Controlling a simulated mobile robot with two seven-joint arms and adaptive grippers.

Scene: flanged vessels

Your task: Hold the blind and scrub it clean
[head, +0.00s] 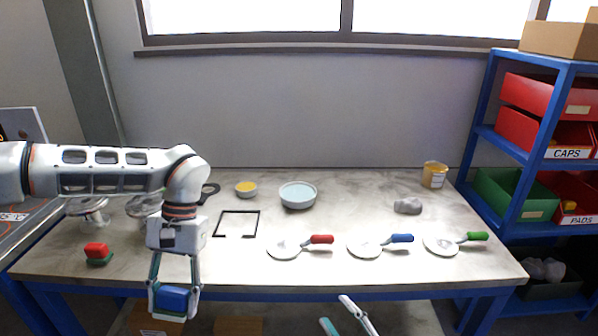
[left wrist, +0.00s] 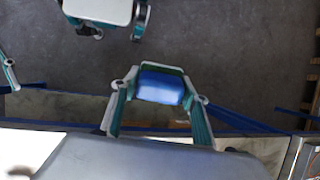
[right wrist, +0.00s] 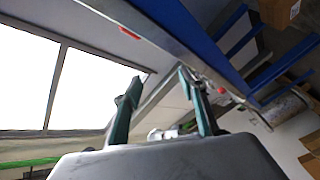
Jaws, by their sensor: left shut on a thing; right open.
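My left gripper (head: 173,302) is shut on a blue scrubber (head: 171,298) with a green pad, held in front of the table's front edge. The blue scrubber also shows between the fingers in the left wrist view (left wrist: 161,88). Three round pale blinds lie on the table: one with a red handle (head: 284,249), one with a blue handle (head: 364,247) and one with a green handle (head: 441,245). Each has greyish marks on its face. My right gripper (head: 345,322) is open and empty, low in front of the table; its spread fingers show in the right wrist view (right wrist: 160,95).
A red scrubber (head: 96,251) stands at the table's left. A black square outline (head: 256,225), a pale blue bowl (head: 298,196), a small yellow-filled bowl (head: 246,189), a grey lump (head: 408,206) and a yellow tin (head: 434,175) are on the table. Flanged vessels are partly behind my left arm.

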